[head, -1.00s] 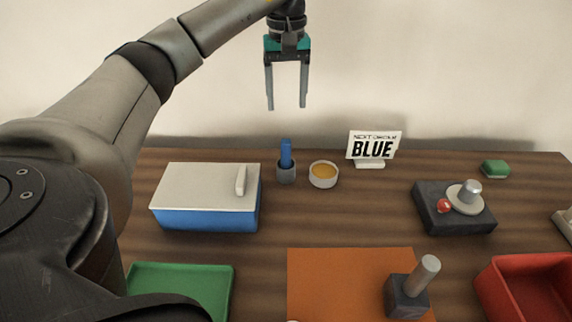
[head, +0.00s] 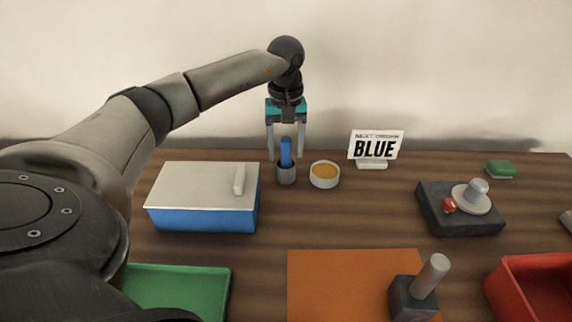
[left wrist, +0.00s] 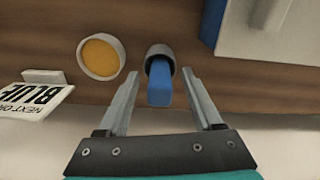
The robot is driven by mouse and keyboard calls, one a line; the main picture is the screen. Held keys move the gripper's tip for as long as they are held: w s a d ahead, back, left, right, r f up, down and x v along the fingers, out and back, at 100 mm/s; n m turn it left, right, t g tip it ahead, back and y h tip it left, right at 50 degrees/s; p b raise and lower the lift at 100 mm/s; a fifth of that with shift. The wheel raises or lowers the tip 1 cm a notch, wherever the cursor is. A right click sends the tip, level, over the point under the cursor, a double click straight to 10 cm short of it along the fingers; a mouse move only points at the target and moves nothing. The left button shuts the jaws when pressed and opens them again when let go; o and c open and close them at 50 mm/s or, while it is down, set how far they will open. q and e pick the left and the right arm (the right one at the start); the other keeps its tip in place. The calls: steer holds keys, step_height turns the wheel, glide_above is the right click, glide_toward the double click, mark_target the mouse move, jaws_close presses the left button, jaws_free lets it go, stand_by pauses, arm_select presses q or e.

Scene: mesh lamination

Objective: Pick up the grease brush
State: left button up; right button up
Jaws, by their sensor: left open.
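The grease brush (head: 286,153) shows as a blue handle standing upright in a small grey cup (head: 286,175). Its lower end is hidden inside the cup. My left gripper (head: 286,156) points down over it, open, with one finger on each side of the blue handle. In the left wrist view the brush handle (left wrist: 160,85) lies between the two open fingers (left wrist: 160,78), apart from both, with the cup (left wrist: 160,52) beyond it. My right gripper is in neither view.
A white dish of amber grease (head: 324,175) stands just right of the cup. A blue box with a pale lid (head: 205,195) is to the left. A sign reading BLUE (head: 375,147) stands behind right. An orange mat (head: 340,285) lies in front.

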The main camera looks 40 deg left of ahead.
arm_select(q)
jaws_close()
stand_by(0.6)
